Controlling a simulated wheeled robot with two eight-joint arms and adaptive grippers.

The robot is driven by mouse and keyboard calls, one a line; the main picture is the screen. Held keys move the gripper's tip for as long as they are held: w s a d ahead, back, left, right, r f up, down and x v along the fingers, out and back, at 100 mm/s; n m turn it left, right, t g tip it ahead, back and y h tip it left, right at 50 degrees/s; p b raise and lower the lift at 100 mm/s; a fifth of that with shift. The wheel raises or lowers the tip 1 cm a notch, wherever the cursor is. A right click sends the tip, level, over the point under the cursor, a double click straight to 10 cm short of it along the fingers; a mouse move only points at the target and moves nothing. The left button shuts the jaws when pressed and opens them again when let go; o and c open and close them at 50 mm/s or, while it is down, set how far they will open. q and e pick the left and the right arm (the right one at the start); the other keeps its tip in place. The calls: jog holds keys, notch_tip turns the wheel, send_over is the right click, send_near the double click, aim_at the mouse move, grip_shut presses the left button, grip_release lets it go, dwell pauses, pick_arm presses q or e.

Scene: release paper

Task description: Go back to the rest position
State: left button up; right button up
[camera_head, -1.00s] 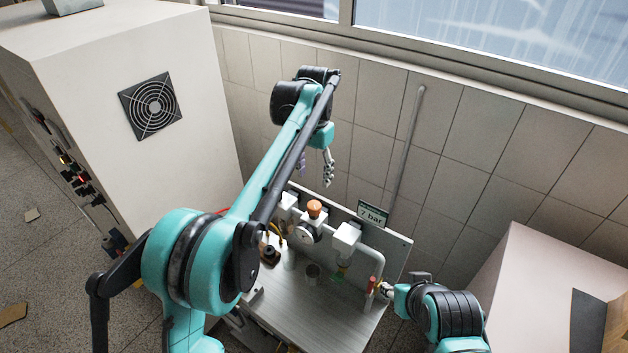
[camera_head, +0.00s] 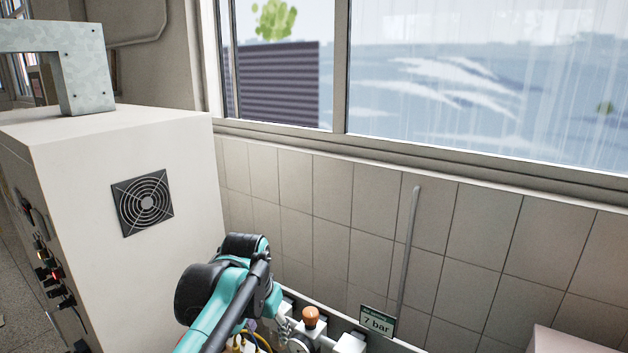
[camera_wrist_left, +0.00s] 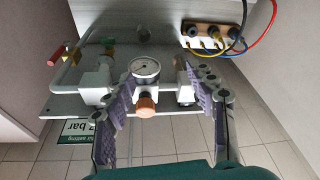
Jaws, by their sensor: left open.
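My left gripper (camera_head: 284,325) is small and partly hidden at the bottom of the head view, beside the orange knob (camera_head: 311,317). In the left wrist view its two purple-padded fingers (camera_wrist_left: 157,85) stand open and apart, with nothing held between them. The orange knob (camera_wrist_left: 147,105) and the round gauge (camera_wrist_left: 145,68) show in the gap between the fingers. I cannot tell how far the fingertips are from them. My right gripper is out of view.
A large white cabinet (camera_head: 90,190) with a fan grille stands at the left. A "7 bar" sign (camera_head: 377,322) is on the panel. Coloured cables (camera_wrist_left: 240,30) run from a socket block (camera_wrist_left: 205,36). The tiled wall (camera_head: 470,240) and window are behind.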

pick_arm(q)
jog(key=s+a+f+n+t+b, duration=0.1)
jog(key=s+a+f+b, duration=0.1)
jog(key=s+f, duration=0.3)
jog(key=s+a+f+n+t+b, duration=0.1)
jog(key=s+a+f+b, duration=0.2)
jog(key=f, duration=0.7)
jog(key=s+a+f+n+t+b, duration=0.1)
jog(key=s+a+f+t+b, duration=0.1)
jog(key=s+f+b, duration=0.3)
jog(key=s+f, duration=0.3)
jog(key=s, duration=0.1)
jog(key=shift+s+a+n+b, duration=0.15)
jog(key=shift+a+n+b, duration=0.15)
jog(key=shift+a+b, duration=0.05)
